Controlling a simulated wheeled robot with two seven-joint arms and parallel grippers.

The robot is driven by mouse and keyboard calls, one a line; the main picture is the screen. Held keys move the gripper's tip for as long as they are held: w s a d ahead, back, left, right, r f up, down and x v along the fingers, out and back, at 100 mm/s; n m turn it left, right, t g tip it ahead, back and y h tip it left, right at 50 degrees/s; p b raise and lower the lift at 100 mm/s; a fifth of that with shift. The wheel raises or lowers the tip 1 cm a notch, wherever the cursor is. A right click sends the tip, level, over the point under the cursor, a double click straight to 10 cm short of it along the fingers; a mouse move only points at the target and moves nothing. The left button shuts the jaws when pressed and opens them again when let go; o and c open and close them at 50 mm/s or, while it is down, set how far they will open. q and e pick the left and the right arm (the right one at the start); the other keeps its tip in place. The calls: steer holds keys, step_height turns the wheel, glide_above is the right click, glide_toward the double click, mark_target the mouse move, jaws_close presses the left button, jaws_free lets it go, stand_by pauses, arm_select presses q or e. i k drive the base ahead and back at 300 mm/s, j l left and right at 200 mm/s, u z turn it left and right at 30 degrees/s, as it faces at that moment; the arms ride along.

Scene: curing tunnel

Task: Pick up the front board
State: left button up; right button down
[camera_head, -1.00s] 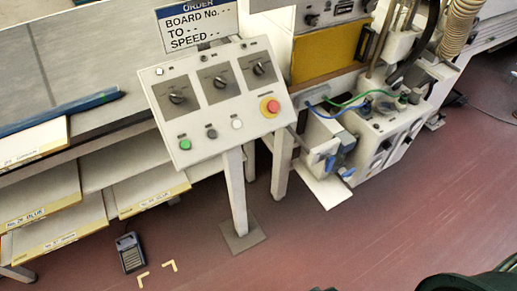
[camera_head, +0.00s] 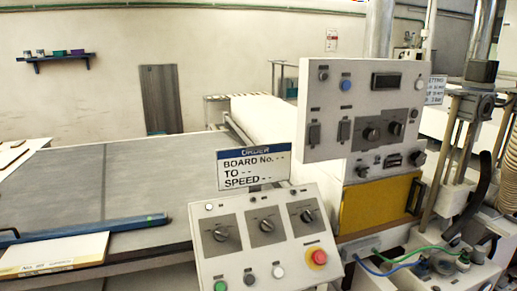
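A pale board (camera_head: 45,258) with a yellowish labelled front edge lies at the lower left, at the near side of the grey conveyor bed (camera_head: 110,180). The label is too small to read surely. A blue bar (camera_head: 90,228) runs just behind the board along the bed's near side. More pale boards (camera_head: 14,150) lie at the far left edge. I cannot tell for sure which one is the front board. Neither of my grippers is in view.
A slanted control panel (camera_head: 262,245) with knobs and buttons stands in front of the conveyor, below an order sign (camera_head: 253,168). A taller control box (camera_head: 360,110) and a yellow panel (camera_head: 375,205) stand at right, with hoses and posts beyond. The bed's grey surface looks clear.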

mark_target(41, 257)
steer(key=u, duration=1.4)
steer(key=i+j+z, duration=0.1)
steer(key=z, duration=0.5)
steer(key=i+j+z, duration=0.15)
steer(key=j+z, duration=0.15)
steer(key=j, duration=0.25)
steer(key=j+z, duration=0.3)
steer(key=j, duration=0.3)
steer(key=j+z, duration=0.35)
steer(key=j, duration=1.9)
